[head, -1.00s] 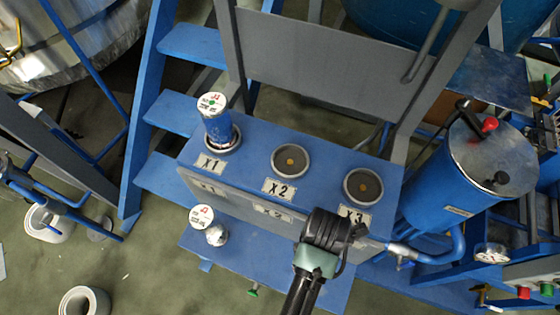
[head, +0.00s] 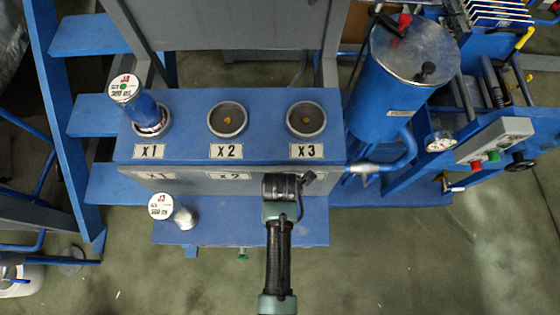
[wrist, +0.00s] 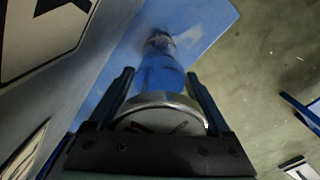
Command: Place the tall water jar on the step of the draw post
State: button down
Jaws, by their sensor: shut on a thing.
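My gripper (wrist: 158,77) is shut on a round-lidded jar with a blue body, which I take for the tall water jar (wrist: 160,100). The wrist view looks along the jar from its lid, between the two fingers. In the head view my wrist hides the fingers and the held jar, in front of the draw post (head: 265,150). The step (head: 305,231) is the low blue ledge along its front. Blue surface shows beyond the jar in the wrist view; I cannot tell whether the jar touches it.
A blue jar (head: 145,111) with a white lid stands at X1. The X2 socket (head: 227,119) and X3 socket (head: 306,118) are empty. A white-lidded silvery jar (head: 184,217) is on the step's left part. A blue tank (head: 390,92) stands right of the post.

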jog(key=shift+f, duration=0.15)
grip_release()
